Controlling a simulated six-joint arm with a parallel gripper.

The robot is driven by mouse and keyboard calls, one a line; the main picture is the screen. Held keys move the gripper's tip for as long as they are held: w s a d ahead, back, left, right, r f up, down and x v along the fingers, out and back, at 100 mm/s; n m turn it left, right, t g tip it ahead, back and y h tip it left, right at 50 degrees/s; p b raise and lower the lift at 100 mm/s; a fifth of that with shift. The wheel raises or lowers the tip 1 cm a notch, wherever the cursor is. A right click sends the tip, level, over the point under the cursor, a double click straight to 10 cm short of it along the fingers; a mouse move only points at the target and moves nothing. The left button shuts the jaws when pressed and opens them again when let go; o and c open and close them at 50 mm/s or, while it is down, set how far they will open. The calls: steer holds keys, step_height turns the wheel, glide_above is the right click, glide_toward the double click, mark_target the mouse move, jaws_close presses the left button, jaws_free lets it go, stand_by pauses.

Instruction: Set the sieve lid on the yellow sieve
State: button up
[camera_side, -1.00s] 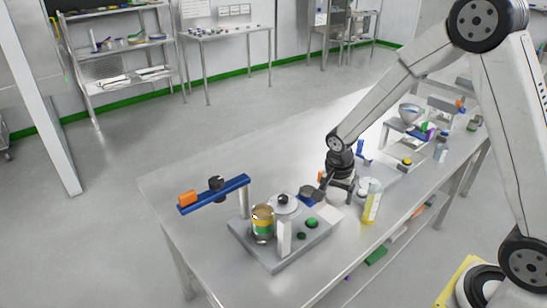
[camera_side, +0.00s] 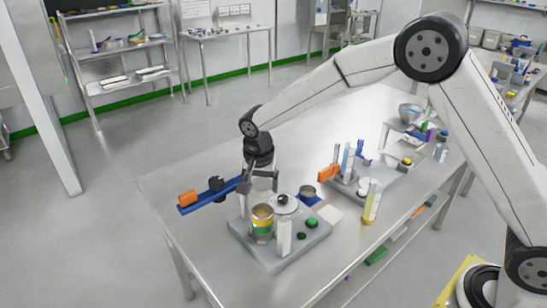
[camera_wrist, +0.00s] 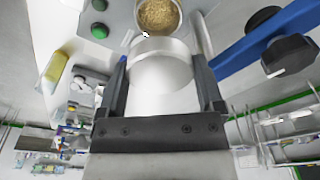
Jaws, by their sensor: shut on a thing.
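The yellow sieve (camera_side: 262,222) stands upright on the grey shaker base, with a green band below it. Its open top shows in the wrist view (camera_wrist: 160,14), filled with tan granules. My gripper (camera_side: 262,184) is above and slightly behind the sieve in the side view, apart from it. In the wrist view my gripper (camera_wrist: 160,62) is shut on a pale, round, smooth piece, taken as the sieve lid (camera_wrist: 162,74). The lid is hard to make out between the fingers in the side view.
A blue arm (camera_side: 215,193) with a black knob and orange end lies close left of my gripper. A pale round plate with a black knob (camera_side: 283,201) is right of the sieve. Green buttons (camera_side: 312,222) are on the base (camera_side: 276,258).

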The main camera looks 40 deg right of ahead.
steer(key=shift+f, duration=0.1)
glide_above(263, 216)
steer(key=shift+s+a+f, duration=0.15)
steer(key=shift+f, duration=1.05)
steer(key=shift+s+a+f, duration=0.1)
steer(key=shift+f, duration=1.05)
steer(key=shift+f, duration=0.95)
stand_by(1.4)
steer(key=o, duration=1)
steer(key=shift+o, duration=0.2)
steer(key=shift+r, duration=0.15)
steer(key=shift+r, duration=3.9)
